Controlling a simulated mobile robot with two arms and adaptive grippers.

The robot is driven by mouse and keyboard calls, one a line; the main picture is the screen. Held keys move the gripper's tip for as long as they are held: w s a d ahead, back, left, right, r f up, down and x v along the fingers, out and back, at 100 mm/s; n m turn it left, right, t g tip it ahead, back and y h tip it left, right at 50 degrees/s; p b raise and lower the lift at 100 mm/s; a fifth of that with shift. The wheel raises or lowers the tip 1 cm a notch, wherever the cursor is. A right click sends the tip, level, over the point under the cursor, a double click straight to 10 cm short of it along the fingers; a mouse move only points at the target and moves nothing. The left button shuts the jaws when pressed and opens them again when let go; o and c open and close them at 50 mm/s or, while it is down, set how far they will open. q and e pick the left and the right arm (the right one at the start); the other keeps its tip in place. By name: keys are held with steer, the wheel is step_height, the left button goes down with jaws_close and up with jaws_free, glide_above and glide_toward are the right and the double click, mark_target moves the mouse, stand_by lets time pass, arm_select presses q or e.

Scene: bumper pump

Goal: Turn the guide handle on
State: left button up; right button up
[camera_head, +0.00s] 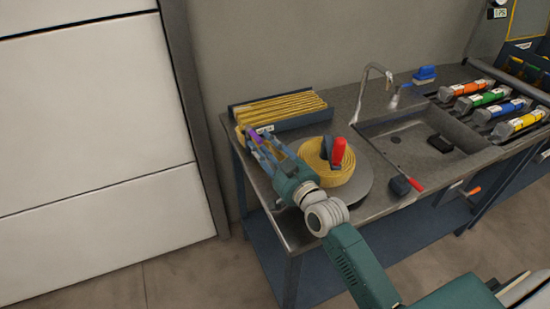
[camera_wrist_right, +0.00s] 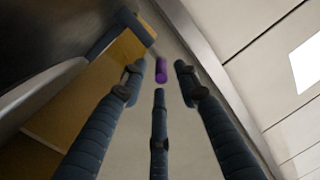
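My right gripper (camera_head: 258,150) is at the left end of the steel bench, beside a yellow coiled hose (camera_head: 312,160). Its three dark fingers (camera_wrist_right: 160,75) are spread apart in the right wrist view. A small purple cylinder (camera_wrist_right: 162,68) shows between and beyond the fingertips; a purple piece (camera_head: 257,138) also shows at the fingers in the head view. I see no finger closed on it. A red handle (camera_head: 338,152) on a dark part stands upright over the coil, clear of the gripper. I cannot tell which piece is the guide handle. My left gripper is out of view.
A tray of yellow rods (camera_head: 230,120) stands behind the coil, close to my fingers. A round grey plate (camera_head: 360,185) lies under the coil. A sink (camera_head: 470,150), faucet (camera_head: 378,70) and red-handled tool (camera_head: 410,182) are to the right. Coloured tubes (camera_head: 483,98) line the far right.

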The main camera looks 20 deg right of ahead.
steer(key=s, duration=0.2)
steer(key=s+d, duration=0.1)
steer(key=s, duration=0.5)
steer(key=shift+d, duration=0.2)
